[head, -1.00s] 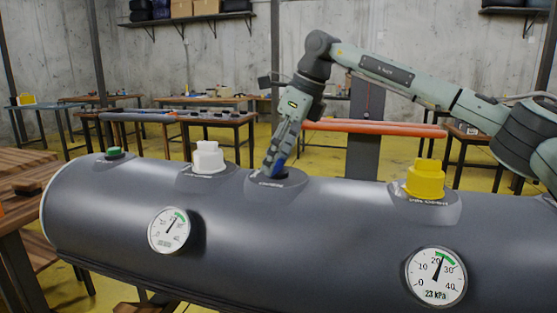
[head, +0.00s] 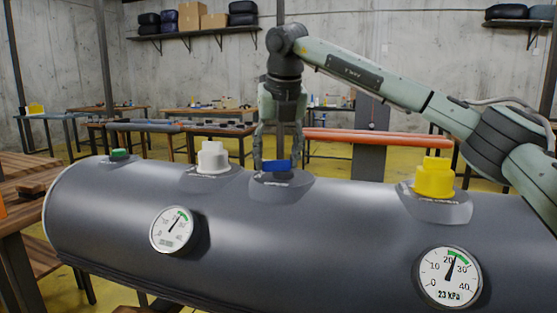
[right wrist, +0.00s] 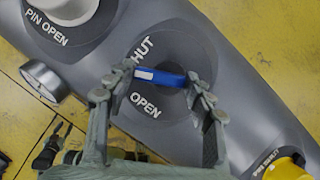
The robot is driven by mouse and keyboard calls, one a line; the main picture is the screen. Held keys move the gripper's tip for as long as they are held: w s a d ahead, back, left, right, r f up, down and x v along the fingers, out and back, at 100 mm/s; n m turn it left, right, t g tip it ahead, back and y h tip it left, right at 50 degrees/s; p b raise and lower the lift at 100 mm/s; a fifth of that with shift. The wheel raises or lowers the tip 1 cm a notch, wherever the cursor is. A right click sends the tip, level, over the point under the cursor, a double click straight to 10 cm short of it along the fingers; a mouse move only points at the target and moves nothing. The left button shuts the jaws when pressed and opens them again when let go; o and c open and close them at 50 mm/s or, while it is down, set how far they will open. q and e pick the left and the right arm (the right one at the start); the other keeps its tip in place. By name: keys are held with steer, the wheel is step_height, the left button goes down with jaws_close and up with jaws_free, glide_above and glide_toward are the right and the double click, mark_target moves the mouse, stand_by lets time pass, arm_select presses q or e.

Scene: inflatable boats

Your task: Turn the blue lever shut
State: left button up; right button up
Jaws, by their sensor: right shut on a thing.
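The blue lever (head: 277,165) stands on a dark round base on top of the grey tube (head: 330,215). My right gripper (head: 278,160) points straight down, its fingers shut on the lever from both ends. In the right wrist view the lever (right wrist: 170,78) lies between the fingertips (right wrist: 160,84). Its white-marked end points between the printed words SHUT (right wrist: 140,50) and OPEN (right wrist: 145,105).
A white valve (head: 212,157) and a green cap (head: 119,154) stand left on the tube, a yellow valve (head: 435,178) right. Two gauges (head: 172,230) (head: 450,278) sit on its front; the right one reads 23 kPa. Work tables stand behind.

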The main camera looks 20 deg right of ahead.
steer(key=m, duration=0.2)
steer(key=m+h, duration=0.2)
steer(key=m, duration=0.1)
steer(key=shift+w+m+g, duration=0.3)
steer(key=shift+w+g, duration=0.1)
stand_by(0.3)
steer(key=o, duration=1.2)
steer(key=shift+c, duration=0.2)
steer(key=shift+r, duration=0.1)
steer(key=v, duration=1.2)
steer(key=shift+w+a, duration=0.1)
steer(key=shift+a, duration=0.05)
